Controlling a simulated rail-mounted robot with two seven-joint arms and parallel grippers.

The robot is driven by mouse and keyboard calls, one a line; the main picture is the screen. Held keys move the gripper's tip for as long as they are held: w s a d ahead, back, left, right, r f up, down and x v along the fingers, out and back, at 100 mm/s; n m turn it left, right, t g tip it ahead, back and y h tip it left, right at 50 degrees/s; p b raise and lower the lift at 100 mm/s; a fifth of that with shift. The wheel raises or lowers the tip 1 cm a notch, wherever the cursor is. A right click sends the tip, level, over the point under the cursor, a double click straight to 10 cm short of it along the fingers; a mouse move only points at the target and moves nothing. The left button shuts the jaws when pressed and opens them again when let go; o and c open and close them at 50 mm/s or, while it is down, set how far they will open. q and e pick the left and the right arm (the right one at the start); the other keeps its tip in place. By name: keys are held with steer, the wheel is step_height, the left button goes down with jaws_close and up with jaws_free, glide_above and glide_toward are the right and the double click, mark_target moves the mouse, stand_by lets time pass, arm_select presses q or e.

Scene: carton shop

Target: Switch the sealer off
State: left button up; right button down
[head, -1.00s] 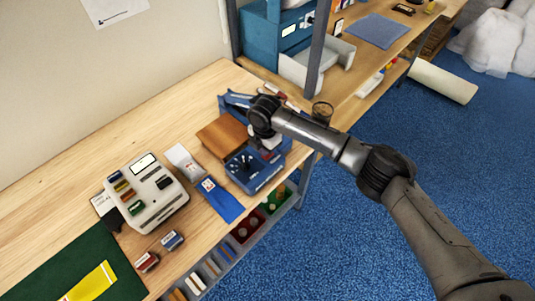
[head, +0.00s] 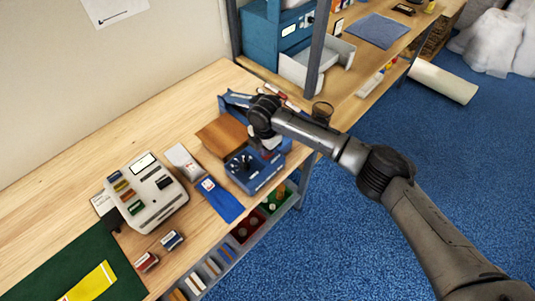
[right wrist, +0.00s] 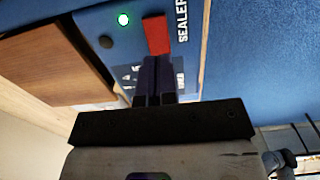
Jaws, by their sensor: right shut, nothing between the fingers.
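The sealer (head: 245,176) is a blue machine with a black dial, near the bench's right front edge in the head view. In the right wrist view its blue panel (right wrist: 95,40) carries a red switch (right wrist: 157,35), a lit green lamp (right wrist: 123,19) and the word SEALER. My right gripper (head: 267,152) is over the sealer, partly hidden by its own wrist. In the right wrist view its fingers (right wrist: 157,62) are shut and empty, with the tips right at the switch's near end. I cannot tell whether they touch it. My left gripper is out of view.
A brown block (head: 222,135) stands beside the sealer. A blue pouch (head: 220,202) and a white multi-button device (head: 145,192) are to the left on the bench. Shelf bins (head: 240,232) sit below the front edge. A steel post (head: 318,45) rises behind my right arm.

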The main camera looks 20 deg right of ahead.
steer(key=shift+f, duration=0.35)
steer(key=shift+f+b, duration=0.3)
steer(key=shift+f, duration=0.05)
steer(key=shift+f, duration=0.6)
stand_by(0.5)
step_height(320, 180, up, 2)
steer(key=shift+r+p, duration=0.2)
steer(key=shift+p, duration=0.8)
step_height(320, 180, up, 5)
steer(key=p, duration=0.4)
steer(key=shift+f+p, duration=0.15)
steer(key=shift+p, duration=0.15)
